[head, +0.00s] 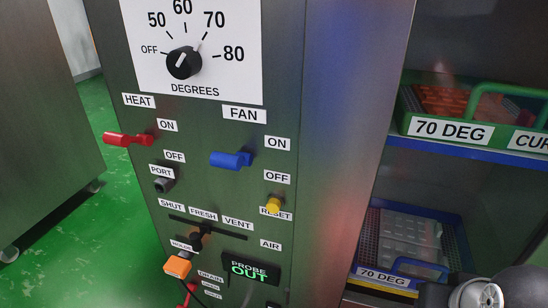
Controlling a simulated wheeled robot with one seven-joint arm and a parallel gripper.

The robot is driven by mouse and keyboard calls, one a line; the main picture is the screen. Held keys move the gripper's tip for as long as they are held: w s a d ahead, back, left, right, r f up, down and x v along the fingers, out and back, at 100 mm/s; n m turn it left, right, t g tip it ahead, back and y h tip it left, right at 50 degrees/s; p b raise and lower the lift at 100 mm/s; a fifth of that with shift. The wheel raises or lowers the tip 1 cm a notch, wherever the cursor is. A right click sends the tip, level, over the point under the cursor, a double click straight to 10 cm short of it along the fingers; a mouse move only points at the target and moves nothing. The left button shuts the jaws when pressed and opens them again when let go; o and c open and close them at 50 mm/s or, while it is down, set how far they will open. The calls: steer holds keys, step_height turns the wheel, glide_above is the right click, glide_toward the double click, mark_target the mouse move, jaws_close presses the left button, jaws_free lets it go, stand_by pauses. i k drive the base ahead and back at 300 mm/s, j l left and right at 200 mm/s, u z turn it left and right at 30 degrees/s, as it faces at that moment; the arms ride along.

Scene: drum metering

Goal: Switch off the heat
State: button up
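The red HEAT lever (128,139) sticks out from the left side of the steel control panel (215,125), below the HEAT label (139,101). Its ON label (167,125) is above right of it and its OFF label (174,156) below right. The lever lies at a height between the two labels; I cannot tell surely which it is set to. Above it is a black DEGREES dial (184,63) with its white mark pointing up and right, roughly between 60 and 70. My gripper's fingers are not in view; only a rounded part of my arm shows at the bottom right.
The blue FAN lever (232,160) is to the right of the red lever. Below are a yellow RESET button (274,205), a black slider (203,229), an orange plug (178,265) and a PROBE OUT display (249,270). Shelved crates stand right, including a green crate (407,120).

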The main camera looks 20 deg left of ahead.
mark_target(108, 138)
steer(key=k+u, duration=0.1)
steer(key=u, duration=1.9)
